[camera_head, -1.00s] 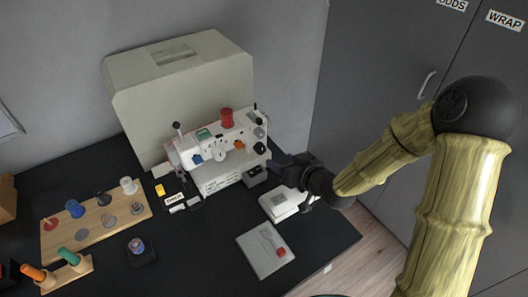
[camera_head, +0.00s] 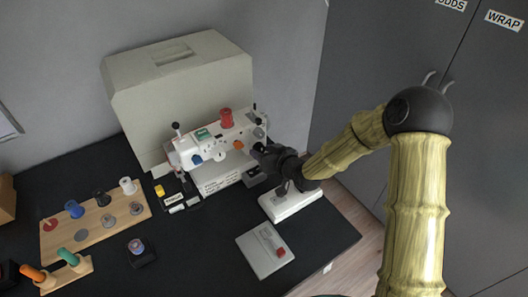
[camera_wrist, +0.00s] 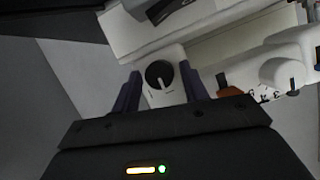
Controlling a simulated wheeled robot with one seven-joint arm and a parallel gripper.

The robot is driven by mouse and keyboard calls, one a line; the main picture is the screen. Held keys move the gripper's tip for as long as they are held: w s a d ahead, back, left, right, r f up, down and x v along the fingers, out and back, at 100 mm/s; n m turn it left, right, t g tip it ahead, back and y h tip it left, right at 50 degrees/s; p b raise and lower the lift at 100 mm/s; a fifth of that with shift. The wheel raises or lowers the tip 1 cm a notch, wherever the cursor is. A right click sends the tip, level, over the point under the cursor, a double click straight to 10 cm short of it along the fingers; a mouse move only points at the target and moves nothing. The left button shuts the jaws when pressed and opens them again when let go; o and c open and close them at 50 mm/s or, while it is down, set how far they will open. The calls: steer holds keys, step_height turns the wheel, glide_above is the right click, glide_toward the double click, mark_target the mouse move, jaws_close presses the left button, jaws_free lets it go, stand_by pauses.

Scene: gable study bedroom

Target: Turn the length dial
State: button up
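The white sewing machine (camera_head: 218,151) stands on the black desk against its beige case. It has a blue knob (camera_head: 196,159) and an orange knob (camera_head: 239,145) on its front. My gripper (camera_head: 265,153) is at the machine's right end and hides the dial there in the head view. In the wrist view, a round black dial (camera_wrist: 158,73) with a white pointer mark sits on a white housing, between my open gripper's (camera_wrist: 161,85) two purple fingers. The fingers stand apart on both sides of it; contact is not clear. I cannot read which dial is the length dial.
The beige case (camera_head: 180,80) stands behind the machine. A white pedal-like block (camera_head: 292,203) lies below my gripper, and a grey plate with a red button (camera_head: 265,250) is in front. A wooden spool board (camera_head: 95,221) is at left. Dark cabinets are at right.

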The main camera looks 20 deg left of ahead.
steer(key=c, duration=0.7)
steer(key=shift+w+d+m+g+y+p, duration=0.15)
steer(key=shift+m+g+y+p, duration=0.45)
steer(key=shift+m, duration=0.5)
steer(key=shift+m+p, duration=0.3)
steer(key=shift+m, duration=0.2)
steer(key=o, duration=1)
steer(key=shift+f, duration=0.1)
